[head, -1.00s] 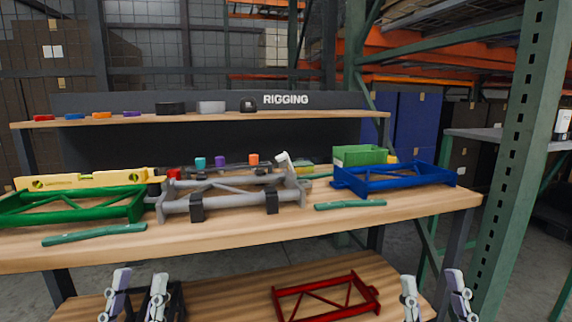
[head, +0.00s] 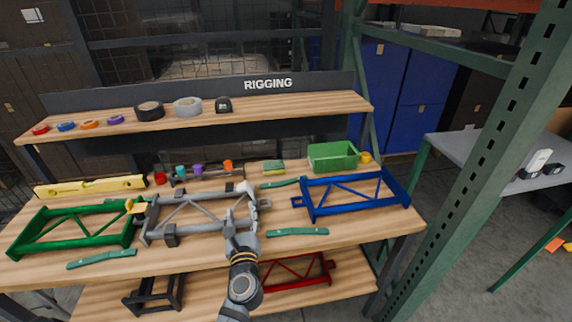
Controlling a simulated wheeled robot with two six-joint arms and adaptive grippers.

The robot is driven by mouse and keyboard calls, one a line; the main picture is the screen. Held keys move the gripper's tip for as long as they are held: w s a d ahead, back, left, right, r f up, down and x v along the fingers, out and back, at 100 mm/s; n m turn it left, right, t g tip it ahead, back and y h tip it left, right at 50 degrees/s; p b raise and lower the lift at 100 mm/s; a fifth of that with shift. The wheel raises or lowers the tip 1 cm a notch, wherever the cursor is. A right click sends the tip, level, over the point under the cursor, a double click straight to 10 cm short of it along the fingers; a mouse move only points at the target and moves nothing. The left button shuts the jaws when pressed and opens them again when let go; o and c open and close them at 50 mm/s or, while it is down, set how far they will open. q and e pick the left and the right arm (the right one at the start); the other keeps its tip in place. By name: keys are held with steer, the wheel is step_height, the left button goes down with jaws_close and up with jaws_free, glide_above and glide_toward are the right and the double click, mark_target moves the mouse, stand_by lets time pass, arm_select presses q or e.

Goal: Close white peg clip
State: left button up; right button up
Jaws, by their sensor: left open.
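A grey tube frame (head: 190,215) lies on the workbench between a green frame and a blue frame. My left gripper (head: 239,218) is at the frame's right end, with its arm rising from the bottom of the head view. Its jaws are open, and I cannot tell whether it touches anything. A pale piece (head: 246,188) shows just beyond the fingers at the frame's right end; it looks like the white peg clip, but the gripper partly covers it and its angle is unclear. My right gripper is out of view.
The green frame (head: 78,227) is left and the blue frame (head: 356,193) right. Green bars (head: 101,258) (head: 297,232) lie near the front edge. Small coloured pieces, a yellow level (head: 90,186) and a green bin (head: 333,156) stand behind. A red frame (head: 298,272) is on the lower shelf.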

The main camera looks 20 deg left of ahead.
mark_target(242, 190)
arm_select(q)
steer(key=shift+n, duration=0.3)
steer(key=p+x, duration=0.1)
steer(key=x, duration=0.8)
steer(key=shift+w+d+f+p, duration=0.1)
steer(key=shift+w+p, duration=0.3)
steer(key=shift+w+a, duration=0.25)
steer(key=shift+w, duration=0.2)
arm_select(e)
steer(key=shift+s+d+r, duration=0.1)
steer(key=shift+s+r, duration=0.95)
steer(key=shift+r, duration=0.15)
arm_select(q)
jaws_close()
steer(key=shift+d, duration=0.1)
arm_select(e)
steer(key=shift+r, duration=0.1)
